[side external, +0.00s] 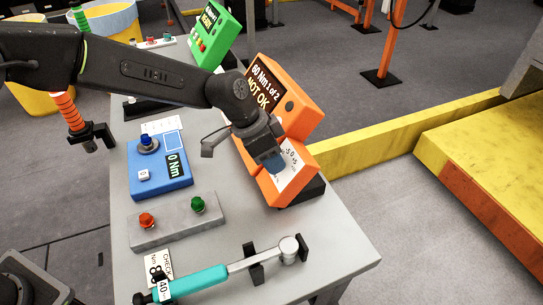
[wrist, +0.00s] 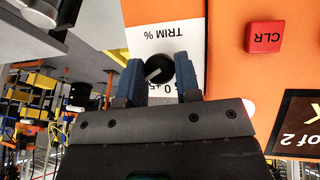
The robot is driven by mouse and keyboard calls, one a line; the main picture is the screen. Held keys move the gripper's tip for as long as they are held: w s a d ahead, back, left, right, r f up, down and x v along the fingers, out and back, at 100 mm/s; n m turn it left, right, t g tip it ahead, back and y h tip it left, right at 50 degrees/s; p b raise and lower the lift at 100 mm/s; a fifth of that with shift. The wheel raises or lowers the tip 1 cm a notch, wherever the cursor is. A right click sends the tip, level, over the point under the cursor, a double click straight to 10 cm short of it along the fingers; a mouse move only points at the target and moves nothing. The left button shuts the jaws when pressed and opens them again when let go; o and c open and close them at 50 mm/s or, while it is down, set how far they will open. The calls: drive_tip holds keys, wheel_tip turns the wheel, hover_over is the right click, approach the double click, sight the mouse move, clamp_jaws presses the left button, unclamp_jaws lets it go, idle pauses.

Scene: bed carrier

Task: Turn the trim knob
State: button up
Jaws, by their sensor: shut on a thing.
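The trim knob (wrist: 158,71) is a black round knob with a pale pointer line, on a white "TRIM %" label plate (wrist: 150,35) on the orange box. In the wrist view my gripper (wrist: 159,78) has its two blue fingers on either side of the knob, shut on it. The pointer line lies at a slant in the picture. In the side external view my gripper (side external: 275,164) reaches down to the lower orange panel (side external: 297,178) and hides the knob there. The printed scale is partly covered by the fingers.
The orange box's screen (side external: 264,90) reads "60 Nm 1 of 2" and "NOT OK". A red CLR button (wrist: 265,37) sits beside the label plate. A blue box (side external: 160,168), a grey button box (side external: 175,222) and a teal torque wrench (side external: 200,281) share the grey table (side external: 335,245).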

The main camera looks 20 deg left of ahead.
drive_tip(key=n+h, duration=0.1)
drive_tip(key=n, duration=0.1)
drive_tip(key=n+g+h, duration=0.1)
drive_tip(key=n, duration=0.1)
drive_tip(key=shift+a+f+h, duration=0.1)
drive_tip(key=shift+a+h, duration=0.05)
drive_tip(key=shift+h, duration=0.15)
drive_tip(key=n+h, duration=0.3)
drive_tip(key=n, duration=0.2)
drive_tip(key=shift+a+f+n, duration=0.1)
drive_tip(key=shift+n, duration=0.2)
idle(0.4)
drive_tip(key=o, duration=0.9)
